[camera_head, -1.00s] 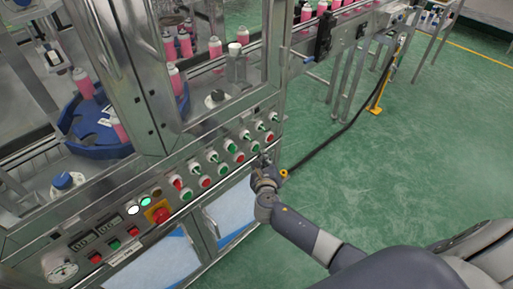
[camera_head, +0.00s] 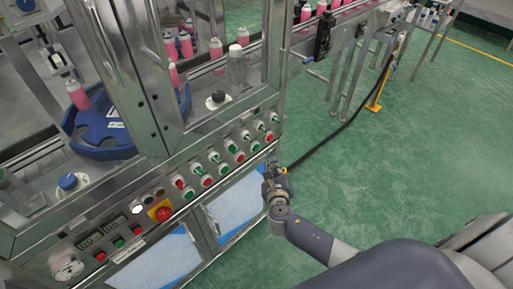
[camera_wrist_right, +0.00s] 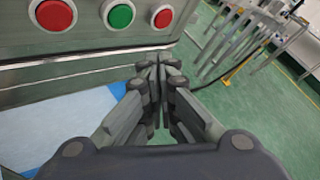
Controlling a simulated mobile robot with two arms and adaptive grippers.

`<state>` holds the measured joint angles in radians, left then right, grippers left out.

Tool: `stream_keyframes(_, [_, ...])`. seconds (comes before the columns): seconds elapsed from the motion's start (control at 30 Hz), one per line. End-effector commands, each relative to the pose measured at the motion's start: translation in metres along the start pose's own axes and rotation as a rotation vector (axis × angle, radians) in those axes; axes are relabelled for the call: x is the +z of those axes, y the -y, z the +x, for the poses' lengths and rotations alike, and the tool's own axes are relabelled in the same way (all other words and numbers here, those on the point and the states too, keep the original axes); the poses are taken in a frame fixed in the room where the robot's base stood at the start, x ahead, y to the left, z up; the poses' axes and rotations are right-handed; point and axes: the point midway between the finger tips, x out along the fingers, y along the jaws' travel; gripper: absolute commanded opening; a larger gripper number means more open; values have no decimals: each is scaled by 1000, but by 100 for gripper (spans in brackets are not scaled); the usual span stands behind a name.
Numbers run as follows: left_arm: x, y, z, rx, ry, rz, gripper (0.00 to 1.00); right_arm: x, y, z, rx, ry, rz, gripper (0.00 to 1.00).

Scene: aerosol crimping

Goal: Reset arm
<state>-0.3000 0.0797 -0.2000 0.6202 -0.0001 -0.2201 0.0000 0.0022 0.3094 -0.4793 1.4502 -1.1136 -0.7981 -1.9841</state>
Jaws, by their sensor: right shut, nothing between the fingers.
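My right gripper (camera_head: 272,171) is in front of the machine's control panel (camera_head: 150,236), near its right end and a little below the row of buttons. It is shut and empty, and it looks apart from the panel. In the right wrist view the closed fingers (camera_wrist_right: 158,75) point toward the panel's lower edge. A red button (camera_wrist_right: 54,14), a green button (camera_wrist_right: 120,15) and another red button (camera_wrist_right: 163,18) are above them. My left gripper is in neither view.
The machine holds a blue rotary plate (camera_head: 100,135) and pink cans (camera_head: 78,95). A conveyor (camera_head: 345,20) with more cans runs to the upper right. A black cable (camera_head: 345,130) hangs to the floor. The green floor (camera_head: 400,180) at the right is clear.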

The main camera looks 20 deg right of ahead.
Motion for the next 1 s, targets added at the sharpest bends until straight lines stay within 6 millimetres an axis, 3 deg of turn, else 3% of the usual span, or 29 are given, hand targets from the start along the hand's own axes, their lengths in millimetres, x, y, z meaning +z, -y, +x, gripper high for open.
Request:
stream_keyframes(0.73, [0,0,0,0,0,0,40,-4,-2,0,4,-10,14,0])
stream_keyframes(0.87, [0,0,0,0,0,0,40,-43,-12,-2,33,-95,139,0])
stream_keyframes(1.0, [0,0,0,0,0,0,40,-127,-33,-17,55,-295,455,0])
